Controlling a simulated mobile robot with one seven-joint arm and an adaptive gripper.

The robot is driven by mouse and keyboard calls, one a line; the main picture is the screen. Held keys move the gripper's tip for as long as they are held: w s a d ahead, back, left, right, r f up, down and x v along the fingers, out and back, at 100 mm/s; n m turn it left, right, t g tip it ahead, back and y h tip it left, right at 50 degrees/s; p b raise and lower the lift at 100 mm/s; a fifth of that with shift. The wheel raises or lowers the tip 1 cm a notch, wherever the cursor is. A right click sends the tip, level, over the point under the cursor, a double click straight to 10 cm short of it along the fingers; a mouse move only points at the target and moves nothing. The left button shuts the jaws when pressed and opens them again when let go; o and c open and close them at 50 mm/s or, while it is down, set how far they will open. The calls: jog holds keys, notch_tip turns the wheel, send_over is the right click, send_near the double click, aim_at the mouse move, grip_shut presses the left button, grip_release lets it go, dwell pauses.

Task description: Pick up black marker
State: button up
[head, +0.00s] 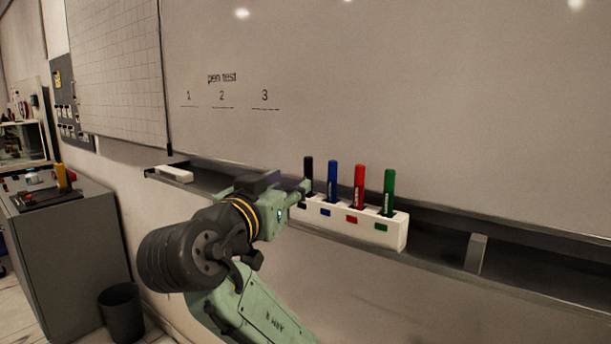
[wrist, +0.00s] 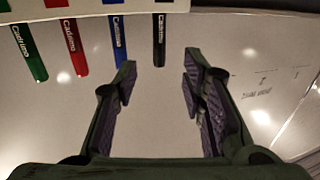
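The black marker (head: 308,174) stands upright in the leftmost slot of a white holder (head: 390,233) on the whiteboard ledge. My gripper (head: 304,188) is close to it in the head view, and partly covers its lower part and the holder's left end. In the wrist view the black marker (wrist: 159,40) shows at the top, between the lines of my two fingers but beyond their tips. My gripper (wrist: 158,78) is open, with nothing between its fingers. Whether a finger touches the marker cannot be told.
Blue (head: 332,181), red (head: 359,186) and green (head: 389,192) markers stand upright to the right in the same holder. A white eraser-like block (head: 174,174) lies on the ledge (head: 520,290) at left. The whiteboard (head: 450,100) rises behind. A grey cabinet (head: 75,250) stands at left.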

aim_at(307, 175)
jog(key=p+x, duration=0.1)
jog(key=x, duration=0.3)
jog(key=shift+s+d+r, duration=0.1)
jog(key=shift+d, duration=0.1)
jog(key=p+x, duration=0.3)
jog(key=x, duration=0.2)
jog(key=shift+w, duration=0.35)
jog(key=shift+w+d, duration=0.1)
jog(key=shift+w, duration=0.25)
jog(key=shift+c, duration=0.2)
grip_shut()
